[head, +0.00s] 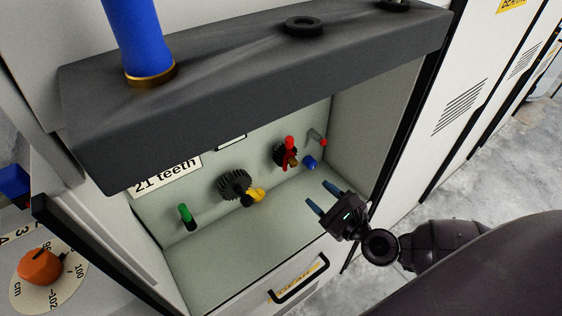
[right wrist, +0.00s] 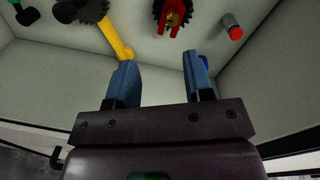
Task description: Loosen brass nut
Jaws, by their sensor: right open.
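The brass nut (right wrist: 173,18) shows at the top of the right wrist view, within a red forked part (right wrist: 172,30) in front of a dark gear. In the head view the nut (head: 292,162) is small and partly hidden by the red part, on the cabinet's back wall. My right gripper (head: 318,197) has its two blue fingers apart with nothing between them. It is in front of and below the nut, not touching it. In the right wrist view its fingers (right wrist: 160,60) point toward the back wall. My left gripper is not in view.
A black gear (head: 235,185) with a yellow arm (head: 255,195), a green knob (head: 186,215), a blue knob (head: 309,162) and a red-tipped grey pin (head: 317,138) line the back wall. A dark grey ledge (head: 230,90) overhangs the recess. The recess floor is clear.

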